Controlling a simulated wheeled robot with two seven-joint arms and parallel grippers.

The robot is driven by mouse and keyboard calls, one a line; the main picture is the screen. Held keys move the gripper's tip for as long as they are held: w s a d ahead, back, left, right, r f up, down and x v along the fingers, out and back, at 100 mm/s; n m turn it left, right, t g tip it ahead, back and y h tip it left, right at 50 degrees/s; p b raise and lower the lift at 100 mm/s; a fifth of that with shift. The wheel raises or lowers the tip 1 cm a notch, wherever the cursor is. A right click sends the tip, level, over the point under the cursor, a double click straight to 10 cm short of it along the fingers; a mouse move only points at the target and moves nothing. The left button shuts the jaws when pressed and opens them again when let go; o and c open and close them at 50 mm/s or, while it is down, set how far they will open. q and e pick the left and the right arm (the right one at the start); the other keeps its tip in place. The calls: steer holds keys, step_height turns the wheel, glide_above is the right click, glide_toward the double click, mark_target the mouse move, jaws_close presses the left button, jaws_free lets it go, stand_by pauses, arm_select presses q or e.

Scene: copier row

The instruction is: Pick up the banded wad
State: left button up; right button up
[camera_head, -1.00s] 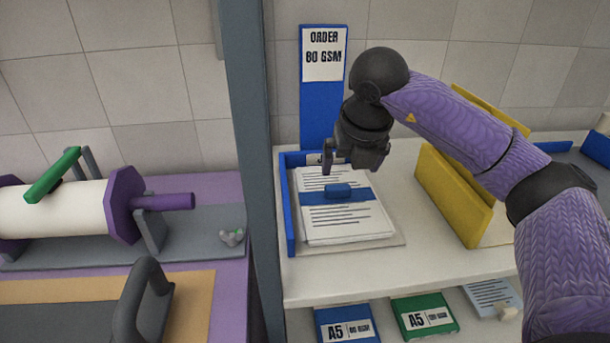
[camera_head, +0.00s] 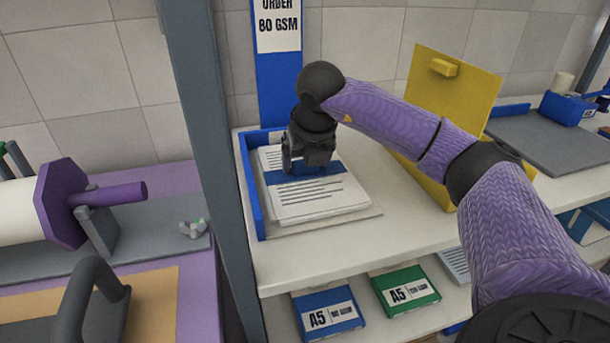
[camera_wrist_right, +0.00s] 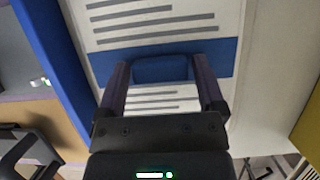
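The banded wad (camera_head: 318,199) is a stack of white printed sheets with a blue band across it. It lies flat in a blue-edged tray (camera_head: 248,185) on the white shelf. My right gripper (camera_head: 306,170) is over the band, pointing down. In the right wrist view the wad (camera_wrist_right: 150,18) fills the middle, and the raised blue tab (camera_wrist_right: 160,68) of the band sits between the two fingers. The fingers stand apart on either side of the tab; a narrow gap seems to show. In the head view the gripper hides the tab. My left gripper is out of view.
A blue order sign (camera_head: 278,85) stands behind the tray. A grey post (camera_head: 200,150) rises close on the left. A yellow panel (camera_head: 455,90) stands to the right. A blue pack (camera_head: 327,313) and a green pack (camera_head: 405,288) lie on the shelf below.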

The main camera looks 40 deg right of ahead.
steer(key=c, duration=1)
jaws_close()
arm_select(q)
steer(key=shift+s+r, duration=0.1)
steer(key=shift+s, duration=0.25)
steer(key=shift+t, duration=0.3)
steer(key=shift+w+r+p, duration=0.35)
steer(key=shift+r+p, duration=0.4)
steer(key=shift+p, duration=0.1)
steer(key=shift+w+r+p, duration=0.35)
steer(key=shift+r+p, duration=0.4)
steer(key=shift+p, duration=0.05)
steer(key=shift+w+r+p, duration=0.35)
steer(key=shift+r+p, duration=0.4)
steer(key=shift+p, duration=0.1)
arm_select(e)
step_height(320, 180, up, 10)
